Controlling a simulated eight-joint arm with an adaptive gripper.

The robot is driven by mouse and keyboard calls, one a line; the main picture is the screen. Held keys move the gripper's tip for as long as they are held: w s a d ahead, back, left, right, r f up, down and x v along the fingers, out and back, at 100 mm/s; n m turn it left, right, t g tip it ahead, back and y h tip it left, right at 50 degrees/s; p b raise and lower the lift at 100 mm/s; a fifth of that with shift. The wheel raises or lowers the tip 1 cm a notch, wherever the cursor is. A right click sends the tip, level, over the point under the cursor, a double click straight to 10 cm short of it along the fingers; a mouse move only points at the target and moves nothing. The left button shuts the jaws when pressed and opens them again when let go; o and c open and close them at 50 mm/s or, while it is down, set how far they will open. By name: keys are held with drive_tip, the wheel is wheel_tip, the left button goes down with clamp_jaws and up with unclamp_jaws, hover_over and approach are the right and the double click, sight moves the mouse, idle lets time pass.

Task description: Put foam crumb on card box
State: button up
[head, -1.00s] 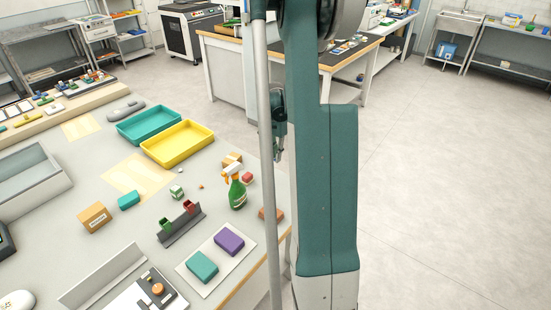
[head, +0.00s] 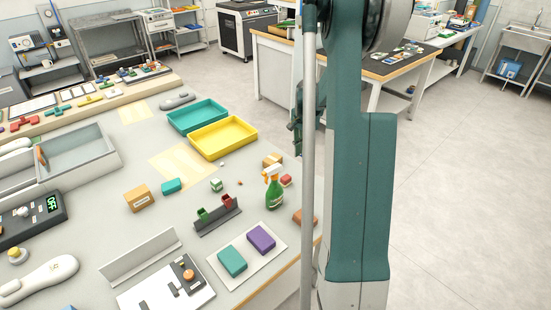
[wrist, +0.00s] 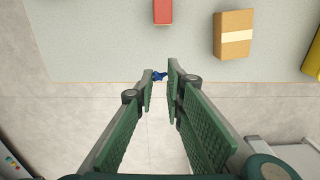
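Two tiny crumbs lie on the grey table in the head view: a brownish crumb (head: 240,183) and a pale crumb (head: 222,163). I cannot tell which is the foam crumb. One card box (head: 139,199) with a label sits left of the teal block. A smaller card box (head: 272,160) stands behind the green spray bottle; a box with a pale band, seemingly this one, shows in the wrist view (wrist: 234,35).
A yellow tray (head: 252,144) and a teal tray (head: 172,123) stand at the back. A green spray bottle (head: 273,190) and a red block (head: 286,181) are near the small box. A dark holder (head: 217,221) and a white mat (head: 230,282) lie in front.

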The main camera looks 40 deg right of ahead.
wheel_tip(320, 180, up, 3)
drive_tip(key=p, duration=0.2)
hover_over(273, 158)
drive_tip(key=shift+r, duration=0.1)
drive_tip(key=shift+d, duration=0.1)
drive_tip(key=shift+f, duration=3.15)
drive_tip(key=shift+f+b, duration=0.3)
drive_tip(key=shift+f, duration=1.55)
drive_tip(key=shift+f, duration=0.25)
drive_tip(key=o, duration=0.6)
drive_tip(key=shift+r, duration=0.1)
drive_tip(key=shift+c, duration=0.2)
